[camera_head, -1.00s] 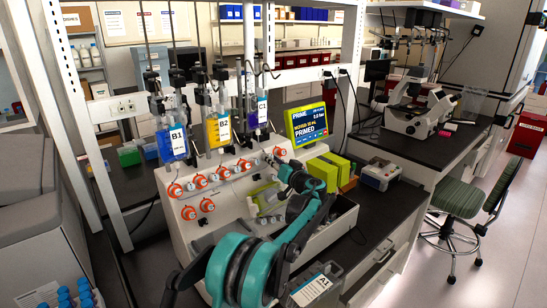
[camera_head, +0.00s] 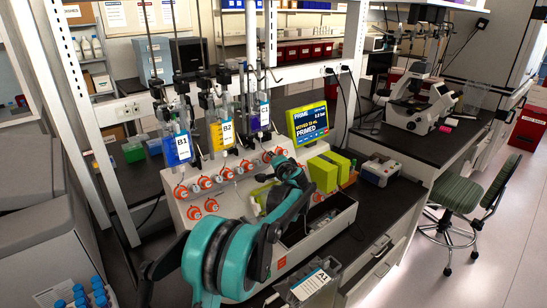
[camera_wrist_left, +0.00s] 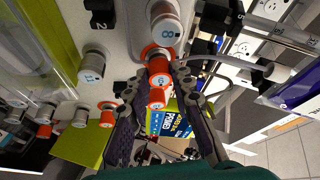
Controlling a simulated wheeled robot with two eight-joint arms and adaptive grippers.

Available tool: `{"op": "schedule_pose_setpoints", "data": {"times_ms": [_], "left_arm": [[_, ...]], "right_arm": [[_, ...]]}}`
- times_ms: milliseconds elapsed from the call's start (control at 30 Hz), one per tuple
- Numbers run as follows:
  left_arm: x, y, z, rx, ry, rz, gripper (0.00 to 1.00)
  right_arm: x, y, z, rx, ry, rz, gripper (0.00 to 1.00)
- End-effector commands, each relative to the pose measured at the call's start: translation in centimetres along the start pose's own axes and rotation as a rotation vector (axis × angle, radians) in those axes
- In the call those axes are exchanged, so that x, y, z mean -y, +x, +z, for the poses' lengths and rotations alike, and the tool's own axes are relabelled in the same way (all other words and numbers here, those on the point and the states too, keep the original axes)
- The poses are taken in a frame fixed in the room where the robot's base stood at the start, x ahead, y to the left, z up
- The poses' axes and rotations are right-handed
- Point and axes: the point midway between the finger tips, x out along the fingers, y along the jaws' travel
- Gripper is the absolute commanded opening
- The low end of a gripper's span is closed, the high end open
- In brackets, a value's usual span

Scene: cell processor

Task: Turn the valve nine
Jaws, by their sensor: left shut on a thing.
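A row of orange and white valves (camera_head: 204,182) runs along the front of the white cell processor (camera_head: 180,210). In the left wrist view, a valve marked 8 (camera_wrist_left: 166,31) stands above my fingertips. An orange valve knob (camera_wrist_left: 157,97), taken as valve nine, sits between the two fingers of my left gripper (camera_wrist_left: 158,85), which is shut on it. Its number is too small to read surely. In the head view, my left gripper (camera_head: 284,163) is at the right end of the row, and my teal arm hides part of the processor. My right gripper is not in view.
Bags B1 (camera_head: 179,147), B2 (camera_head: 222,135) and C1 (camera_head: 260,117) hang above the valves. A green-framed screen (camera_head: 307,122) reads PRIMED. Yellow-green blocks (camera_head: 323,173) stand right of my gripper. A box labelled A1 (camera_head: 312,286) lies near the front.

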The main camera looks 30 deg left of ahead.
Motion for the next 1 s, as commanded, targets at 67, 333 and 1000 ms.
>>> {"op": "schedule_pose_setpoints", "data": {"times_ms": [67, 333, 1000], "left_arm": [[0.21, -0.03, -0.04, 0.001, 0.034, 0.015, 0.00], [0.15, -0.01, -0.01, 0.001, 0.107, 0.045, 0.00], [0.09, 0.00, 0.00, 0.001, 0.120, 0.051, 0.44]], "right_arm": [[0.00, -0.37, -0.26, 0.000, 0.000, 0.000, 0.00], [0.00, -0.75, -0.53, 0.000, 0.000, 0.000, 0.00], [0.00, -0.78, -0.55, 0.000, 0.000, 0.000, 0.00]]}}
